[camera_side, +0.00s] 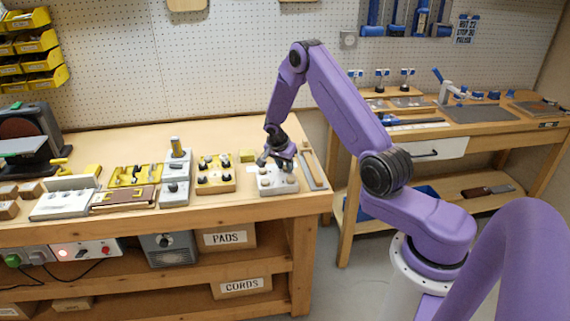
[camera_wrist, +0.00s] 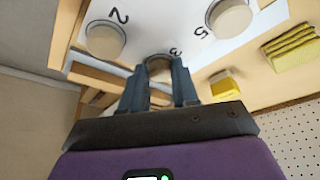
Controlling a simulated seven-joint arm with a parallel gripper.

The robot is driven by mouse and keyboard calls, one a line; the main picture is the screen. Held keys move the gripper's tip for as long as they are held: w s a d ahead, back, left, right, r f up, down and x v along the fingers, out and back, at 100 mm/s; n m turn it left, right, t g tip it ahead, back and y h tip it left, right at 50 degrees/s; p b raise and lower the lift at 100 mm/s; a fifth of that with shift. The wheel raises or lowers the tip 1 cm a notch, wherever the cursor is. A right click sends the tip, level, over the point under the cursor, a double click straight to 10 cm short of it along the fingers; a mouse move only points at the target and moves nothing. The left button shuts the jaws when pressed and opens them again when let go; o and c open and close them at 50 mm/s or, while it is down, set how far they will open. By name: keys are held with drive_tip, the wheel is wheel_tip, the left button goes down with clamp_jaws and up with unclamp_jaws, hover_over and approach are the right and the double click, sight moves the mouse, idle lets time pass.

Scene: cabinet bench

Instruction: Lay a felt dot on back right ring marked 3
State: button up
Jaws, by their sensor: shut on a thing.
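A light plate (camera_side: 278,189) with round posts or rings lies near the right end of the bench. In the wrist view the white plate (camera_wrist: 170,30) bears printed numbers 2, 3 and 5. The round places by 2 (camera_wrist: 105,40) and 5 (camera_wrist: 230,17) have beige tops. My gripper (camera_wrist: 160,72) is at the place marked 3, its two blue-grey fingers shut on a round brownish piece (camera_wrist: 158,65), apparently a felt dot. The fingers partly hide this piece and the ring under it. I cannot tell whether the piece touches the ring. The side view shows my gripper (camera_side: 278,160) low over the plate's back.
A small yellow block (camera_side: 248,156) stands behind the plate on the left. A wooden strip (camera_side: 313,171) lies close on the right. A ridged yellow piece (camera_wrist: 292,46) shows in the wrist view.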

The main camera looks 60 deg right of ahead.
drive_tip(key=shift+f, duration=0.1)
idle(0.3)
drive_tip(key=o, duration=0.9)
drive_tip(key=shift+o, duration=1.4)
drive_tip(key=shift+r, duration=3.55)
